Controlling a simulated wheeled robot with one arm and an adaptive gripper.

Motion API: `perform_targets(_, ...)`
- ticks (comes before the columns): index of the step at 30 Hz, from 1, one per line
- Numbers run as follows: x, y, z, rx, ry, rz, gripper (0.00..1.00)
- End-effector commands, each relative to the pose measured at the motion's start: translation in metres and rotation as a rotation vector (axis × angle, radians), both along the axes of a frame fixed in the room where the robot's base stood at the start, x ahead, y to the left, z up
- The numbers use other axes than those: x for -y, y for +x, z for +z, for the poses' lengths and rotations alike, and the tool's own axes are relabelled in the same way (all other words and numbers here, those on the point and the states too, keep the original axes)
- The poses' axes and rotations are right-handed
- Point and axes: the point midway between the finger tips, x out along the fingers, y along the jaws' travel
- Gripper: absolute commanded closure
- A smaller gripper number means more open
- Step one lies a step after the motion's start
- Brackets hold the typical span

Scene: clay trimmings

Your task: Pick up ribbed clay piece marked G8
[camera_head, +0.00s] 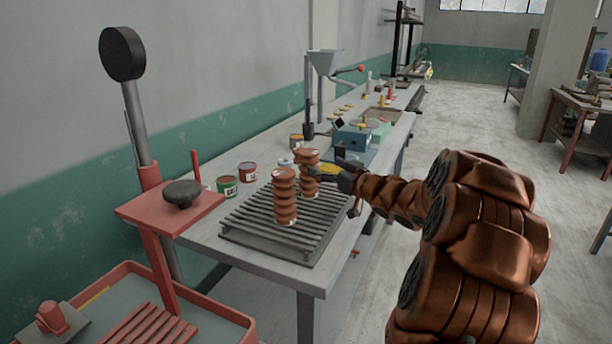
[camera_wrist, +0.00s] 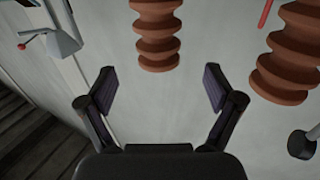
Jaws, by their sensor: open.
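Two ribbed brown clay pieces stand upright on a dark slatted rack (camera_head: 240,236) in the head view. One piece (camera_head: 285,197) is nearer; the other piece (camera_head: 309,172) is just behind it to the right. I cannot read a G8 mark on either. My gripper (camera_head: 341,168) is right of the rear piece, apart from it and facing it. In the wrist view, which looks upside down, my gripper (camera_wrist: 158,84) is open and empty. One ribbed piece (camera_wrist: 157,36) is centred beyond the gap between the fingers. Another ribbed piece (camera_wrist: 288,58) is to the right, partly cut off.
A green-labelled can (camera_head: 227,186) and a red can (camera_head: 247,172) stand left of the rack. A red stand (camera_head: 170,205) with a dark pad is at the near left. A funnel machine (camera_head: 325,65) and blue box (camera_head: 353,137) stand behind. The aisle floor (camera_head: 470,130) is clear.

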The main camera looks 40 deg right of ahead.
Motion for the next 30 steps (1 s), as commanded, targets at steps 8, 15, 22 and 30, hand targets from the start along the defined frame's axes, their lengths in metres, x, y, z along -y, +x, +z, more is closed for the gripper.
perform_targets(8, 0.003, 0.016, 0.002, 0.005, -0.002, -0.003, 0.09)
perform_targets(15, 0.001, 0.033, 0.004, 0.005, -0.001, -0.004, 0.09)
perform_targets(22, -0.004, 0.061, 0.004, 0.003, 0.0, 0.0, 0.09)
perform_targets(30, -0.005, 0.075, 0.005, 0.003, -0.002, -0.002, 0.09)
